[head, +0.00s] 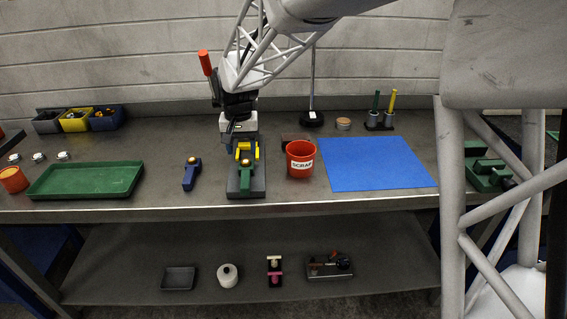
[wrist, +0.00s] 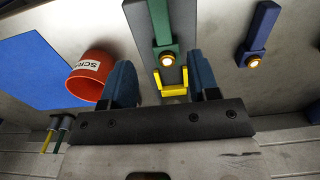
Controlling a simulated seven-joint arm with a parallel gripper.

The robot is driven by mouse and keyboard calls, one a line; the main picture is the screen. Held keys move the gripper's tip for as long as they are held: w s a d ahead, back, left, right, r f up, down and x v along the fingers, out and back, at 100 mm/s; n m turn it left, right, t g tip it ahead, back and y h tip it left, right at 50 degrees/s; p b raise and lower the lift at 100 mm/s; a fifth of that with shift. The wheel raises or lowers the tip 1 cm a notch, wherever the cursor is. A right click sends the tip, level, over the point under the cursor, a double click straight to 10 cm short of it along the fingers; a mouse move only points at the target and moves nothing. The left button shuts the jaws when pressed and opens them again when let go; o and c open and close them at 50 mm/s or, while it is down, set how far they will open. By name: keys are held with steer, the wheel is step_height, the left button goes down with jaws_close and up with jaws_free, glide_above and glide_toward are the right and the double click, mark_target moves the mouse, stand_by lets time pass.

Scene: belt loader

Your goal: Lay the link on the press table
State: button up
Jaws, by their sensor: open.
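A green link (head: 245,175) with a brass ring at its far end lies on a dark grey block (head: 237,187), which I take as the press table. A yellow U-shaped bracket (head: 246,147) stands on the block at that ringed end. The wrist view also shows the green link (wrist: 162,22), the block (wrist: 138,18) and the bracket (wrist: 175,91). A blue link-like piece (head: 189,177) lies on the bench to the left, apart from the block. My gripper (wrist: 163,72) is open, its fingers on either side of the bracket and the ringed end, with gaps showing.
A red SCRAP bin (head: 300,165) stands close to the right of the block. A blue mat (head: 375,168) lies beyond it. A green tray (head: 85,180) and small bins (head: 74,122) are at the left. The bench between the tray and the blue piece is clear.

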steer(key=s+d+r+t, duration=0.1)
steer(key=s+d+r, duration=0.3)
steer(key=s+d, duration=0.7)
steer(key=s+d+r+t, duration=0.1)
steer(key=s+d+r, duration=0.3)
steer(key=s+d, duration=0.75)
steer(key=s+d+f, duration=0.2)
steer(key=s+d, duration=0.1)
steer(key=s, duration=1)
steer(key=shift+t, duration=0.3)
